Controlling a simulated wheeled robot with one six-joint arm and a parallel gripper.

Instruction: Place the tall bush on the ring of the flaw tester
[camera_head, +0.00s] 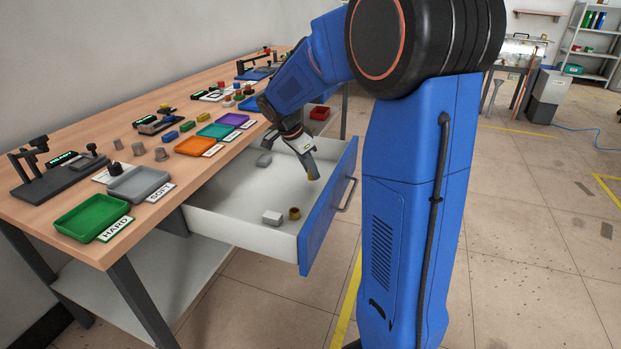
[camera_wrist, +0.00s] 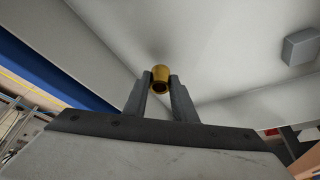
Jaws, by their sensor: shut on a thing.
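My gripper (camera_head: 311,174) reaches down into the open drawer. In the wrist view, its fingers (camera_wrist: 161,92) are shut on a brass-coloured bush (camera_wrist: 161,74), with a dark bore facing the camera. The held bush appears above the drawer floor, and its height is hard to judge. A second brass bush (camera_head: 294,213) stands on the drawer floor near the front right corner, below my gripper. Several instruments with dark displays stand on the bench; I cannot tell which is the flaw tester, and no ring is clear.
The drawer (camera_head: 240,233) also holds a grey block (camera_head: 272,217) and another (camera_head: 264,160). On the bench are a green tray (camera_head: 92,216), a grey tray (camera_head: 138,183), an orange tray (camera_head: 194,146), and an instrument (camera_head: 62,165) at the near left. A red bin (camera_head: 319,113) sits behind the drawer.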

